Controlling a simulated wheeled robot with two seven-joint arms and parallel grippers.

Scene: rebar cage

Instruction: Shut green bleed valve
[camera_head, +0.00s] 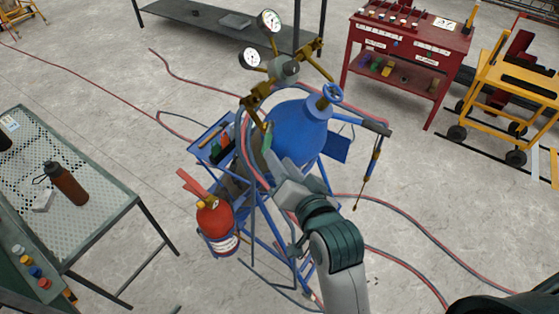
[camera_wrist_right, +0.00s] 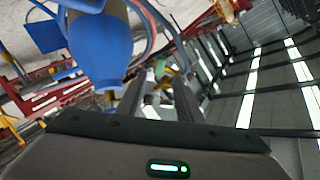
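A small green part (camera_head: 267,141), likely the green bleed valve, shows beside the blue gas cylinder (camera_head: 298,128), below the brass regulator (camera_head: 258,97). My right gripper (camera_head: 268,158) reaches up to the cylinder's left side, close to the green part; its fingertips are partly lost against the hoses. In the right wrist view, the two dark fingers (camera_wrist_right: 160,88) stand apart with a gap between them. The green part (camera_wrist_right: 160,68) shows just beyond that gap, so it appears ungripped. Whether a finger touches it, I cannot tell. My left gripper is not in view.
Red and grey hoses (camera_head: 245,150) loop around the cylinder. Two gauges (camera_head: 268,21) stand above it. A fire extinguisher (camera_head: 215,222) hangs on the blue cart (camera_head: 275,232). A perforated table (camera_head: 105,172) stands left, a red cabinet (camera_head: 398,62) at back right.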

